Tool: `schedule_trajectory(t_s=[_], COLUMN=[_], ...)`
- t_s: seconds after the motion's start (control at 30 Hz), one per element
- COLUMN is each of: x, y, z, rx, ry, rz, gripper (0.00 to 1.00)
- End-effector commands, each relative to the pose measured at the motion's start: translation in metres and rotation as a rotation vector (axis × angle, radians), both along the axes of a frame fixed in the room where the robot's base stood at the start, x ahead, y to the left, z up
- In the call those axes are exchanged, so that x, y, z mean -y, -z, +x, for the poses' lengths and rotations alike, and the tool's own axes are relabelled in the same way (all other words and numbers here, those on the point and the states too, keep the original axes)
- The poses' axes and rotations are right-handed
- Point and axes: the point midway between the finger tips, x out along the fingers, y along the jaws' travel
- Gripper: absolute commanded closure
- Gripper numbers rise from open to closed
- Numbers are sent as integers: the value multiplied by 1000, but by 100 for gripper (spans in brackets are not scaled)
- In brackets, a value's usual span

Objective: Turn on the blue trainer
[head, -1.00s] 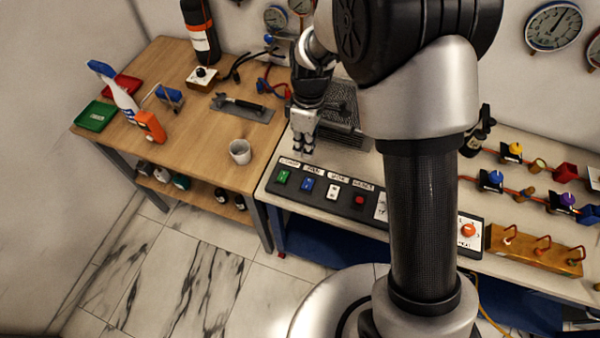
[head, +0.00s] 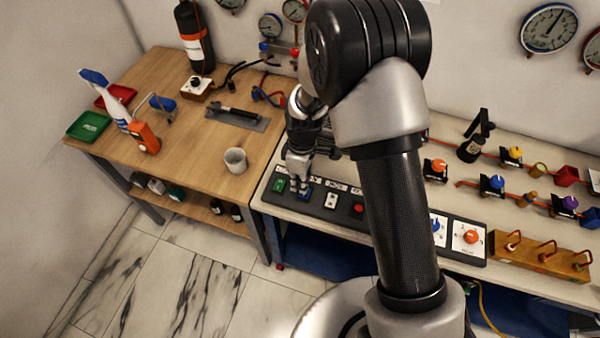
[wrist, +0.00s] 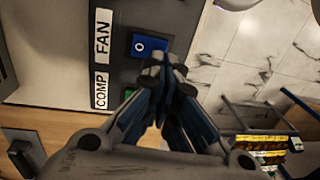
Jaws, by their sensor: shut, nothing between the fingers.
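A blue rocker switch (wrist: 150,45) marked with a "0" sits beside the FAN label on a dark control panel (head: 381,226). My gripper (wrist: 165,68) is shut and empty, its fingertips right at the edge of the blue switch in the wrist view; I cannot tell if they touch it. In the head view my gripper (head: 299,186) points down over the panel's left end and partly hides the blue switch. A green switch (head: 279,186) marked COMP lies to its left. A white switch (head: 331,200) and a red button (head: 358,208) lie to its right.
Rotary knobs, one orange (head: 471,237), sit on the panel's right part. Valves and pipes fill the bench behind it. The wooden table (head: 190,150) on the left holds a cup (head: 236,160), a spray bottle (head: 118,108) and trays. Marble floor lies in front.

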Motion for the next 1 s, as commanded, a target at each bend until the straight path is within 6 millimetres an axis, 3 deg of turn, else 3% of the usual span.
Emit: schedule_trajectory(t_s=[0.2, 0.57, 0.73, 1.0], x=[-1, -1, -2, -2], y=[19, 21, 32, 29], z=[-2, -2, -6, -5], rx=[0, 1, 0, 0], ry=[0, 0, 0, 0], rz=[0, 1, 0, 0], gripper=[100, 100, 100, 100])
